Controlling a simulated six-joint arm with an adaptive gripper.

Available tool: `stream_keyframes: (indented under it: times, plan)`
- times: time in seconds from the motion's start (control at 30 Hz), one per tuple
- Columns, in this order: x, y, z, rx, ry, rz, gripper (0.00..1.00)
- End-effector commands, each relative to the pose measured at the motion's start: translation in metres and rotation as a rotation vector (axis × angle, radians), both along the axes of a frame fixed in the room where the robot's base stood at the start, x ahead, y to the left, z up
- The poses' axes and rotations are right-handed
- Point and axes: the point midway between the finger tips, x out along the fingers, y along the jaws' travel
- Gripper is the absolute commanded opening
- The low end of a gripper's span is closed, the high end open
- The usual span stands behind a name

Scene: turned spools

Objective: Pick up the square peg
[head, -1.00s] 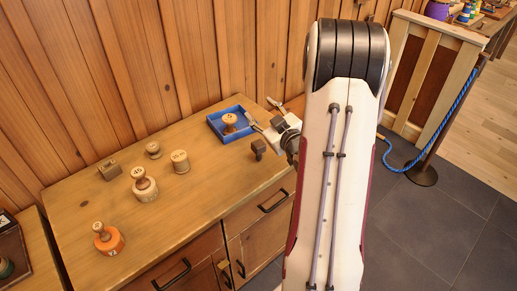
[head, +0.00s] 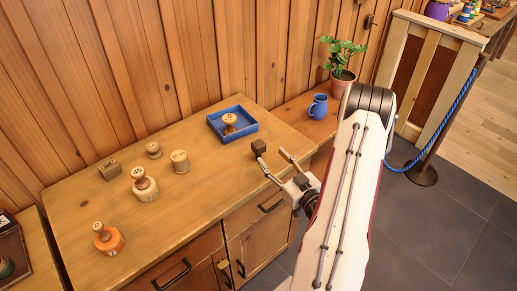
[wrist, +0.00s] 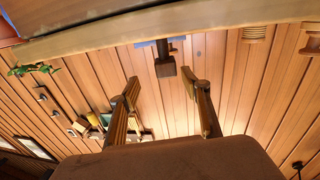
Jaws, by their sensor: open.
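The square peg (head: 258,147) is a small dark brown piece with a block-like head. It stands on the wooden cabinet top, in front of the blue tray, near the right end. In the wrist view the peg (wrist: 165,66) shows beyond the fingertips, roughly in line with the gap between them. My gripper (head: 274,164) is open and empty, at the cabinet's right front edge, with its fingers pointing toward the peg. Its two spread fingers also show in the wrist view (wrist: 160,84). The peg is apart from both fingers.
A blue tray (head: 249,126) holds a spool (head: 230,121). Several spools and a brown block (head: 109,169) stand to the left. A blue jug (head: 318,107) and a potted plant (head: 342,70) are on a surface at the right. The middle of the cabinet top (head: 205,195) is clear.

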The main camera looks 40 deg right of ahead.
Motion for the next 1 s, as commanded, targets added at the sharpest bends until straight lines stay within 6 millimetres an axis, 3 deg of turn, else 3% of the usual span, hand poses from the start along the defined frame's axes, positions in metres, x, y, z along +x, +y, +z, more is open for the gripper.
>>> stream_keyframes:
  times: [0.13, 0.57, 1.0]
  plan:
    - [-0.004, 0.007, -0.010, 0.036, -0.001, 0.012, 0.47]
    - [-0.004, 0.009, -0.011, 0.041, -0.002, 0.015, 0.47]
    - [0.020, 0.005, -0.011, 0.040, -0.002, 0.015, 0.47]
